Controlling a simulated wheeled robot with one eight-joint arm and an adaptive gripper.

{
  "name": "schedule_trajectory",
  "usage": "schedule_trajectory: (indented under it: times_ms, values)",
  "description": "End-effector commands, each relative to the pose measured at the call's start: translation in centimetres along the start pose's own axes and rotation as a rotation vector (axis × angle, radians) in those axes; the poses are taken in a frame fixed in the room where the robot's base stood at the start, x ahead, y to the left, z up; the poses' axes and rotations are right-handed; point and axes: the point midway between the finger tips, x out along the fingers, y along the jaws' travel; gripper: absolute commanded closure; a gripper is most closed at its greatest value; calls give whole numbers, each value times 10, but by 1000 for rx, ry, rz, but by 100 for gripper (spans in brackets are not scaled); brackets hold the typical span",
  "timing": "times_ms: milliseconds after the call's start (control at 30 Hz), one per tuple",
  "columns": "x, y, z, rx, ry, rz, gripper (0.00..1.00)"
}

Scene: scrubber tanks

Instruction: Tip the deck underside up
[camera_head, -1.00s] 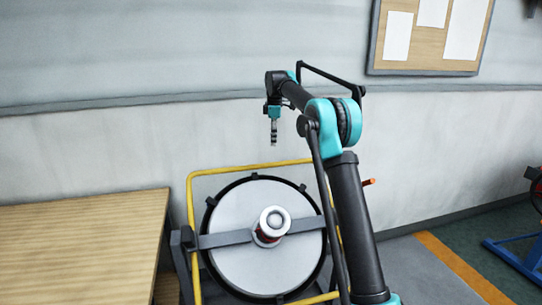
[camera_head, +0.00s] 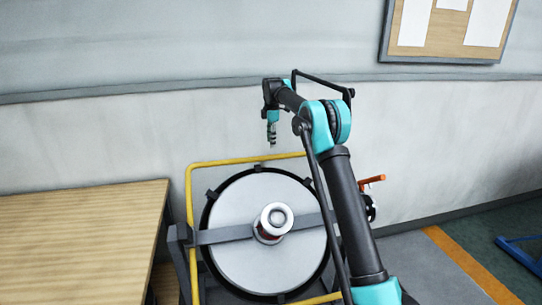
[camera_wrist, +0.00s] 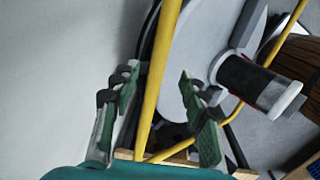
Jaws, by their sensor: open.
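The deck (camera_head: 240,265) is a round light-grey disc with a black rim and dark clips. It stands tilted up, its face toward the head camera, with a grey bar across it and a white-and-red hub (camera_head: 275,218) at its middle. A yellow tube frame (camera_head: 230,161) surrounds it. My gripper (camera_head: 271,143) hangs above the frame's top bar, pointing down. In the wrist view my gripper (camera_wrist: 160,115) is open, its green-padded fingers on either side of the yellow tube (camera_wrist: 160,75), with nothing visibly clamped. The deck (camera_wrist: 205,65) and hub (camera_wrist: 265,80) show to the right there.
A wooden table (camera_head: 80,235) stands to the left of the stand. A red-orange handle (camera_head: 372,180) sticks out at the stand's right, behind my arm. The wall (camera_head: 120,140) is close behind. Open floor with an orange stripe (camera_head: 455,260) lies at the right.

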Motion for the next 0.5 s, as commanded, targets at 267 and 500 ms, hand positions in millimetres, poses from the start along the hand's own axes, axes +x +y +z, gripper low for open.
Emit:
schedule_trajectory:
  times_ms: [267,500]
  values:
    - [52,0,0,1,0,0,56]
    - [77,0,0,1,0,0,56]
